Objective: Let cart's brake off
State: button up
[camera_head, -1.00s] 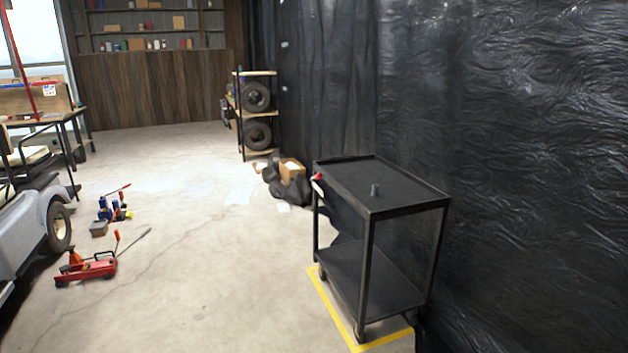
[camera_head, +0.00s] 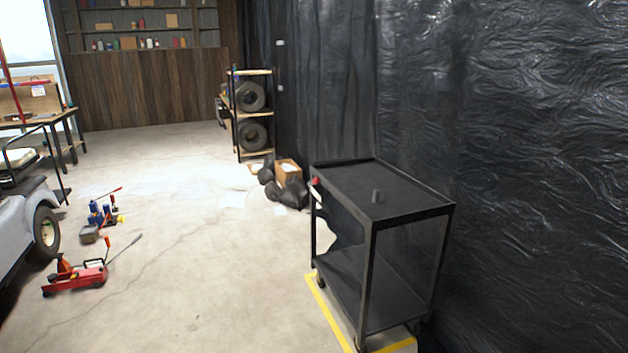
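The cart (camera_head: 375,219) is a black two-shelf trolley on casters, standing upright beside the black sheeting on the right. A small red-and-white part (camera_head: 315,185) is on its top left edge; it looks like a handle or lever, but whether it is the brake and how it is set I cannot tell. The lower shelf (camera_head: 362,277) looks empty. My gripper is not in view.
Yellow floor tape (camera_head: 330,318) runs around the cart's base. A red floor jack (camera_head: 76,277) and blue jacks (camera_head: 101,212) lie left, near a grey vehicle (camera_head: 22,229). Black bags (camera_head: 290,192) and a tire rack (camera_head: 250,115) stand behind the cart. The middle floor is clear.

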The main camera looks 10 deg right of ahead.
aim_at(316, 181)
jog(key=u, duration=0.35)
jog(key=i, duration=1.55)
jog(key=u, duration=0.8)
jog(key=i, duration=1.25)
jog(key=u, duration=0.4)
